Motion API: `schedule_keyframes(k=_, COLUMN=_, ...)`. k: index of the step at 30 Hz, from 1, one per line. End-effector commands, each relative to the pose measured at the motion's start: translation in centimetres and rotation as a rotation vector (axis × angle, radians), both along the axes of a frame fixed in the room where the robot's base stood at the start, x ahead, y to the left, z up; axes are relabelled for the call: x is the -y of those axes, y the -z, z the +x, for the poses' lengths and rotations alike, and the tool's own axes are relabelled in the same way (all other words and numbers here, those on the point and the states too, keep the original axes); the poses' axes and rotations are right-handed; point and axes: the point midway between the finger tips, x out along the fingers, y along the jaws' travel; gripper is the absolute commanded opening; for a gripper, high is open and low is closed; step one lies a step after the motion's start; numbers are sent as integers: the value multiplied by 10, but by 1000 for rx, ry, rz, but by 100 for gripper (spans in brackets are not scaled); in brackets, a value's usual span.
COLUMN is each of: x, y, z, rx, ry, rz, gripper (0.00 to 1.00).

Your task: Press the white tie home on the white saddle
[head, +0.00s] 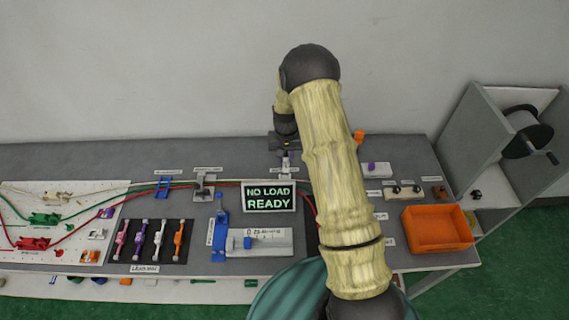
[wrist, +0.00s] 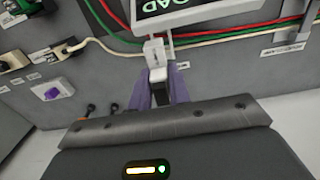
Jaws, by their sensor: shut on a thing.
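My gripper (head: 285,153) is low over the back of the bench, behind the display, largely covered by my arm in the head view. In the wrist view its two purple fingers (wrist: 159,88) are closed around a small dark and white piece. A white upright fitting (wrist: 155,50) stands just beyond the fingertips, with a cream cable running to it. It looks like the white saddle with its tie, but I cannot tell the two parts apart. Whether the tie is fully seated cannot be seen.
The display (head: 269,196) reads "NO LOAD READY" and stands close to the gripper. Red and green cables cross the bench. An orange bin (head: 437,228) sits at right, a white pegboard (head: 20,200) at left, and a white block with a purple part (wrist: 52,90) nearby.

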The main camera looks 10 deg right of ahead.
Motion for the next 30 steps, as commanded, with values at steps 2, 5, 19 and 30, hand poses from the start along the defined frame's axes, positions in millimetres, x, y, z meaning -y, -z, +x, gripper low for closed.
schedule_keyframes(k=2, x=-1, y=0, z=0, rx=0, ry=-2, rz=0, gripper=0)
schedule_keyframes(k=5, x=-1, y=0, z=0, rx=0, ry=-1, rz=0, gripper=0)
schedule_keyframes(k=19, x=1, y=21, z=0, rx=0, ry=1, rz=0, gripper=0)
schedule_keyframes(k=30, x=1, y=61, z=-1, rx=-2, ry=1, rz=0, gripper=0)
